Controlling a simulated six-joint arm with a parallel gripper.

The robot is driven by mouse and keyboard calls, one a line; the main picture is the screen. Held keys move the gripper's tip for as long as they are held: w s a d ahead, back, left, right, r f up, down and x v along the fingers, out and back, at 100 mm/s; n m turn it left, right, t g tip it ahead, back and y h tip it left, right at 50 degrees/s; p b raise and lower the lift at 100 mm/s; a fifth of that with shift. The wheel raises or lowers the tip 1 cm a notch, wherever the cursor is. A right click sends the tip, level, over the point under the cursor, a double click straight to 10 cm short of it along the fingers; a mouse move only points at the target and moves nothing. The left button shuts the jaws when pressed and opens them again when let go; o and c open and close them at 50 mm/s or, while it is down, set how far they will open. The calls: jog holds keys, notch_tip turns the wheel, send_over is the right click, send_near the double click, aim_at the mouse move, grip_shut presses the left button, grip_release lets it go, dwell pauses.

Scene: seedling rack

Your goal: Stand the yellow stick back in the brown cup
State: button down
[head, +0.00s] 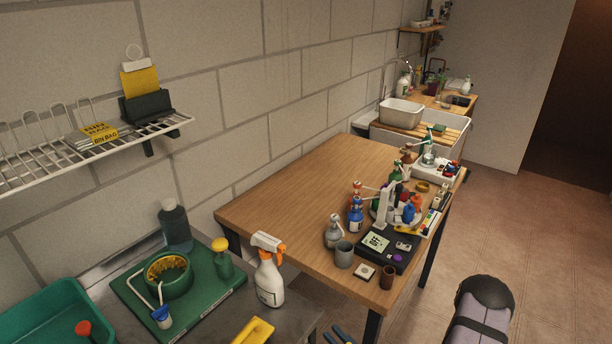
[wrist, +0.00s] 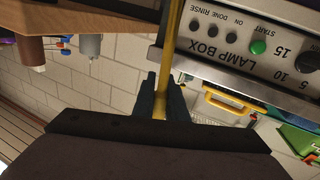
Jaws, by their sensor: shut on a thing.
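The brown cup (head: 387,277) stands upright near the front corner of the wooden table in the head view, beside a white square block. No stick shows in its mouth. In the wrist view, which is upside down, my gripper (wrist: 163,98) is shut on the yellow stick (wrist: 174,45). The stick runs from between the dark fingertips to the top edge of the picture, so its far end is out of view.
A grey cup (head: 344,254), a black box (head: 388,250) and several bottles crowd the wooden table (head: 300,190) near the brown cup. A white spray bottle (head: 268,275) stands on the metal bench. In the wrist view, a lamp box (wrist: 235,45) is close beside the stick.

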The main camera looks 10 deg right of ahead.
jog(key=w+r+g+y+p, duration=0.1)
jog(key=w+r+p, duration=0.25)
jog(key=r, duration=0.55)
jog(key=w+d+r+m+t+h, duration=0.3)
jog(key=w+d+r+h, duration=0.2)
jog(key=w+d+r, duration=0.65)
jog(key=w+d+f+m+h, duration=0.2)
jog(key=w+d+m+h, duration=0.2)
jog(key=d+h, duration=0.15)
notch_tip(320, 180, down, 10)
jog(key=p, duration=0.2)
jog(key=shift+d+p, duration=0.4)
jog(key=shift+w+f+y, duration=0.1)
jog(key=shift+y, duration=0.15)
jog(key=c, duration=1.8)
grip_release()
jog(key=shift+o, duration=0.2)
